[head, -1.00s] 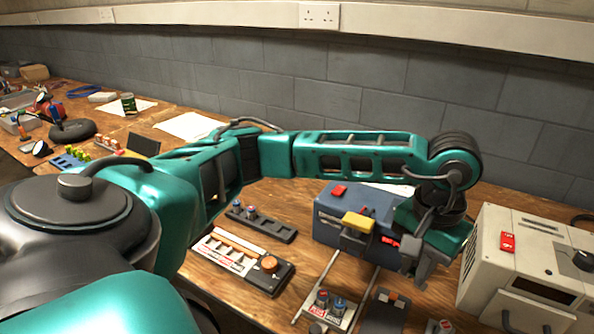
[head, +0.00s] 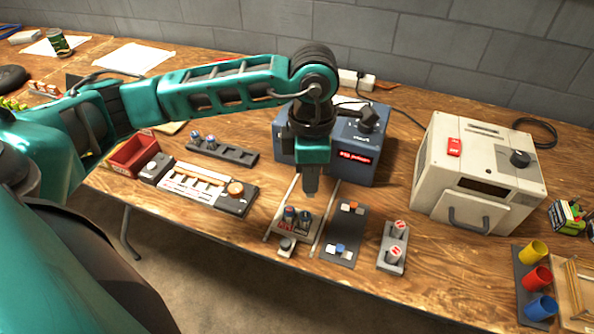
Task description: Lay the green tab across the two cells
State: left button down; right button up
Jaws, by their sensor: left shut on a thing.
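My left gripper (head: 311,188) points down just behind and above the cell holder (head: 293,233), its jaws shut. The thing between the jaws is too small and hidden to make out; it is most likely the green tab, as no such tab shows lying elsewhere. Two cells stand upright side by side in the holder: the left cell (head: 289,214) and the right cell (head: 305,218), with reddish and bluish parts. The fingertips look apart from the cells. My right gripper is not in view.
A blue box (head: 360,150) stands behind the gripper, and a beige case (head: 480,172) stands right. A dark plate (head: 342,235) and a grey block with two round knobs (head: 393,248) lie right of the holder. A tray with an orange knob (head: 208,188) lies left.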

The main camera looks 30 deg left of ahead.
pick_arm(q)
jog(key=f+n+b, duration=0.1)
jog(key=f+n, duration=0.1)
jog(key=n, duration=0.2)
jog(key=s+a+f+n+b, duration=0.1)
jog(key=f+n, duration=0.1)
jog(key=n, duration=0.3)
jog(key=f+n, duration=0.1)
jog(key=n, duration=0.3)
jog(key=shift+s+a+f+n+b, duration=0.3)
jog(key=shift+f+b, duration=0.4)
jog(key=shift+f, duration=0.2)
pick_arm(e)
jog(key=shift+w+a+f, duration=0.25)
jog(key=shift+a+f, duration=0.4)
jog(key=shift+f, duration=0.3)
pick_arm(q)
jog(key=shift+f+b, duration=0.4)
jog(key=shift+b, duration=0.25)
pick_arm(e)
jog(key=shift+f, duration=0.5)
